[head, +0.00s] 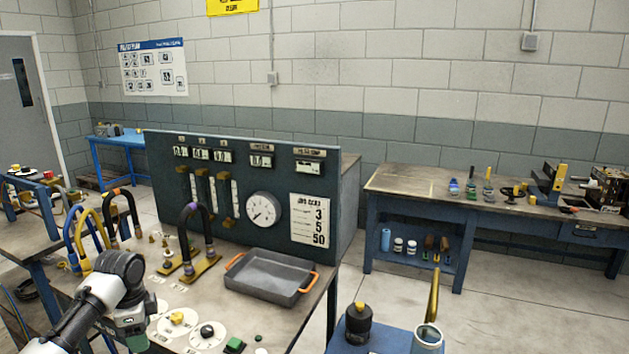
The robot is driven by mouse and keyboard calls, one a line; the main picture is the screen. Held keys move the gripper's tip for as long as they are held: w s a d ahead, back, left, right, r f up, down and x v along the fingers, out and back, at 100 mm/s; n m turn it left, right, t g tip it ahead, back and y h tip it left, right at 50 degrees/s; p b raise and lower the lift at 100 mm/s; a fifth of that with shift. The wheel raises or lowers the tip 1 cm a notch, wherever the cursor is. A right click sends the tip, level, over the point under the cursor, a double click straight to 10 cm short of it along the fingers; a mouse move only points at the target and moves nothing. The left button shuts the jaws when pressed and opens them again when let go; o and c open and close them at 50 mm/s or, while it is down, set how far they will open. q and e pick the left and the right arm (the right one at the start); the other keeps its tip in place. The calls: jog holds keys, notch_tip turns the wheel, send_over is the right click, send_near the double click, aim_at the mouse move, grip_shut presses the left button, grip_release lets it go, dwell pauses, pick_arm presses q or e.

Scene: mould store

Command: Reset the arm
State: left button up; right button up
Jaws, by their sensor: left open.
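My left arm (88,308) comes in from the lower left, white and dark grey, bent at a dark joint. Its left gripper (134,338) hangs below the joint at the front of the near bench, open, and I see nothing held in it. The fingertips are hard to make out. My right arm and gripper are not in view.
The near bench (62,285) carries coloured hoses (78,238), a gauge panel (222,190) and a grey tray (270,277) with orange handles. Black bottle (358,323) stands on a blue cart at bottom right. A tool bench (400,181) is at right. Open floor (520,300) lies before it.

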pick_arm(q)
jog(key=s+d+f+n, duration=0.1)
jog(key=s+f+n, duration=0.1)
jog(key=f, duration=0.9)
jog(key=s+d+f+n, duration=0.1)
jog(key=s+f+n, duration=0.1)
jog(key=f, duration=0.8)
jog(key=s+d+f+n, duration=0.3)
jog(key=s+f, duration=0.8)
jog(key=f, duration=0.4)
jog(key=s+d+f+n, duration=0.1)
jog(key=s+d+f, duration=0.2)
jog(key=s, duration=0.9)
jog(key=s+d+f+n, duration=0.1)
jog(key=s+d+f, duration=0.2)
jog(key=s+f, duration=0.4)
jog(key=s+d+f+n, duration=0.2)
jog(key=s+f, duration=0.4)
jog(key=s, duration=1.2)
jog(key=shift+s+d+t, duration=0.15)
jog(key=shift+d+t, duration=0.25)
jog(key=shift+d, duration=0.05)
jog(key=shift+r, duration=0.1)
